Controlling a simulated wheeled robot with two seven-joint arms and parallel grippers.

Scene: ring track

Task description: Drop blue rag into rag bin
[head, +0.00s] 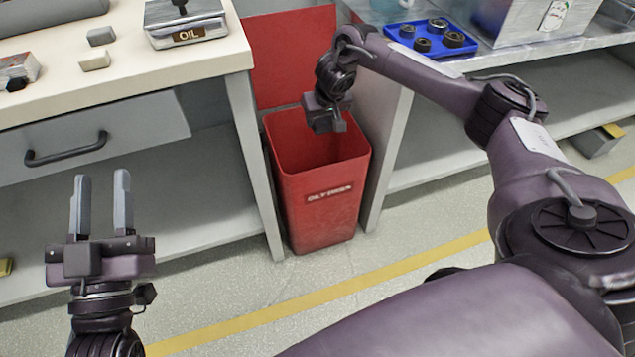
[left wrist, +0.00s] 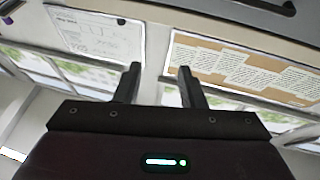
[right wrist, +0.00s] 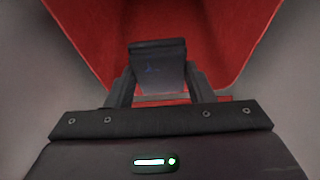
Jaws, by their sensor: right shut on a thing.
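The rag bin (head: 322,215) is a red, open-topped bin labelled for oily rags, standing on the floor between two benches. My right gripper (head: 325,122) points down at the bin's mouth. In the right wrist view the right gripper (right wrist: 158,92) is shut on a dark, flat-faced piece with a faint bluish tint, which I take to be the blue rag (right wrist: 157,65). The red bin walls (right wrist: 225,45) surround it there. In the head view the rag is hard to make out against the gripper. My left gripper (head: 101,195) is open and empty, at the lower left.
A bench with a drawer (head: 95,135) stands left of the bin, an oil tin (head: 187,22) on top. A shelf unit on the right holds a blue tray (head: 432,38) with several dark round parts. A red panel (head: 290,55) stands behind the bin. A yellow line crosses the floor.

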